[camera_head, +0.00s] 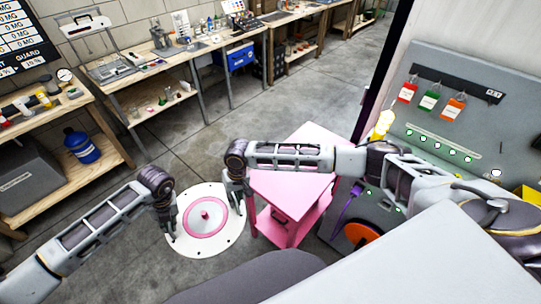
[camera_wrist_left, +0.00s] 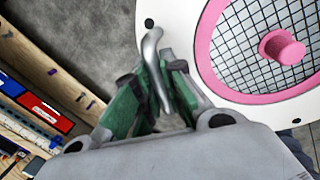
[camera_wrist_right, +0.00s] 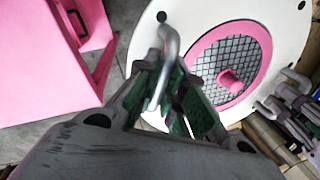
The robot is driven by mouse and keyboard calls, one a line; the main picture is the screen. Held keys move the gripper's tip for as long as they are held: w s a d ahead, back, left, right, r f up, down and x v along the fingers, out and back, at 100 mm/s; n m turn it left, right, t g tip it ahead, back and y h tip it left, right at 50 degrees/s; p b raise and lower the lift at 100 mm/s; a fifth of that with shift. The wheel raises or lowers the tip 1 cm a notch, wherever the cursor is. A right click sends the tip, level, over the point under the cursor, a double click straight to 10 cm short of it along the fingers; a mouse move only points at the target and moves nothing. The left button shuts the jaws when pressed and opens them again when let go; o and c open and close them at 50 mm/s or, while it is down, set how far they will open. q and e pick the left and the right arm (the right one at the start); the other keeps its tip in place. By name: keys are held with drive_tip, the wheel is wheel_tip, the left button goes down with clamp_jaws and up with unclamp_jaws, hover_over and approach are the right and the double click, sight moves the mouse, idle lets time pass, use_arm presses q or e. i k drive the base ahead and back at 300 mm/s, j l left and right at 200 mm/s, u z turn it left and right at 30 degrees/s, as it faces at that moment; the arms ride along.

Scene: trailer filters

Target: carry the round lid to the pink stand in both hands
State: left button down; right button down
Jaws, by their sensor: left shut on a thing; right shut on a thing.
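The round lid (camera_head: 219,248) is a white disc with a pink ring, a mesh centre and a pink knob. It hangs between my grippers, left of the pink stand (camera_head: 287,189) in the head view. My left gripper (camera_head: 172,233) is shut on a curved metal handle at the lid's left edge. My right gripper (camera_head: 237,205) is shut on a like handle at its right edge. The lid also shows in the left wrist view (camera_wrist_left: 206,72) and the right wrist view (camera_wrist_right: 148,57). My right forearm covers part of the stand's top.
Wooden workbenches (camera_head: 135,90) line the wall at the back left. A blue jug (camera_head: 82,146) sits on a low shelf. A grey panel (camera_head: 455,125) with hanging tags stands at the right. The grey floor is clear between benches and stand.

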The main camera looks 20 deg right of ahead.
sight(290, 176)
drive_tip(key=i, duration=0.9)
drive_tip(key=z, duration=1.7)
